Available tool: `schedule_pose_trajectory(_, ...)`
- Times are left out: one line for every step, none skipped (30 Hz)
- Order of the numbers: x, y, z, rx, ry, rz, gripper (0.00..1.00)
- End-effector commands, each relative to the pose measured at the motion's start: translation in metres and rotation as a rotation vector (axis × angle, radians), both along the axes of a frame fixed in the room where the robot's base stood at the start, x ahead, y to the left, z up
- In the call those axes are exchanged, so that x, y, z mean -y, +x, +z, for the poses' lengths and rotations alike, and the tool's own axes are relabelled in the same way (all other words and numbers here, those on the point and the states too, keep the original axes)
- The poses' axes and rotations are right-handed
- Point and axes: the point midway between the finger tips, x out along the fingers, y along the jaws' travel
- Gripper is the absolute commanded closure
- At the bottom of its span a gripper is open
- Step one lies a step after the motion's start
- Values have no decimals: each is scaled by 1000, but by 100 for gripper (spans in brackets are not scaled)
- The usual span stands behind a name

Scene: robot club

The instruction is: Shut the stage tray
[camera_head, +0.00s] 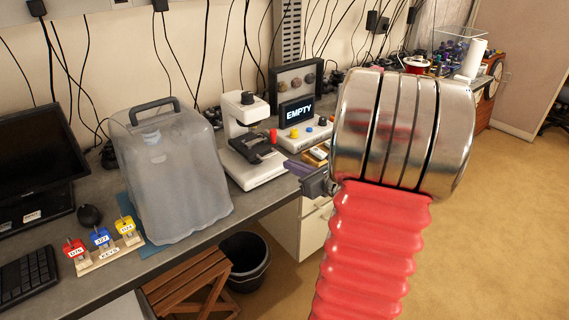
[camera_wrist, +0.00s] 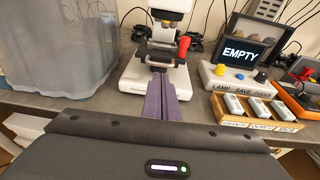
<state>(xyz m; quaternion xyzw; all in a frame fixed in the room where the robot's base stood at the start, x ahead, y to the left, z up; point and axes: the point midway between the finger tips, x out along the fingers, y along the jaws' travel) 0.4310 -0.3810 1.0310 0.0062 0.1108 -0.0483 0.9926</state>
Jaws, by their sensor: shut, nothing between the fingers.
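The white microscope (camera_head: 242,122) stands on the grey bench, and it also shows in the wrist view (camera_wrist: 172,80). Its black stage tray (camera_head: 264,151) sits at mid height and juts toward the front. In the wrist view the dark tray (camera_wrist: 158,58) lies just beyond my fingertips. My gripper (camera_head: 288,166) is shut and empty, with purple fingers pointing at the microscope's front. The fingers (camera_wrist: 160,76) hide part of the microscope's base and front in the wrist view. I cannot tell whether the tips touch the tray.
A screen reading EMPTY (camera_head: 297,112) stands on a button console right of the microscope. A wooden holder with white slides (camera_wrist: 256,116) lies in front of it. A cloudy covered container (camera_head: 172,180) stands close on the left. A key rack (camera_head: 110,251) is at the bench front.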

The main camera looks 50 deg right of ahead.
Motion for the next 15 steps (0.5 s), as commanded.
schedule_pose_trajectory(1,-9,2,0,-2,-4,100)
schedule_pose_trajectory(0,-13,3,0,-2,-4,100)
schedule_pose_trajectory(-1,-19,4,0,-1,-4,100)
schedule_pose_trajectory(-1,-23,5,0,-1,-3,100)
schedule_pose_trajectory(-2,-28,7,0,-2,-3,100)
schedule_pose_trajectory(-2,-33,8,0,-1,-5,100)
schedule_pose_trajectory(-3,-37,8,0,-1,-4,100)
schedule_pose_trajectory(-3,-41,9,-1,0,-3,100)
schedule_pose_trajectory(-4,-46,10,0,0,-3,100)
schedule_pose_trajectory(-4,-49,11,0,-1,-3,100)
schedule_pose_trajectory(-5,-52,12,-1,-1,-2,100)
schedule_pose_trajectory(-5,-56,13,-1,-2,-3,100)
schedule_pose_trajectory(-5,-59,13,0,-2,-3,100)
schedule_pose_trajectory(-5,-60,13,-1,-1,-2,100)
schedule_pose_trajectory(-6,-62,14,-1,0,0,100)
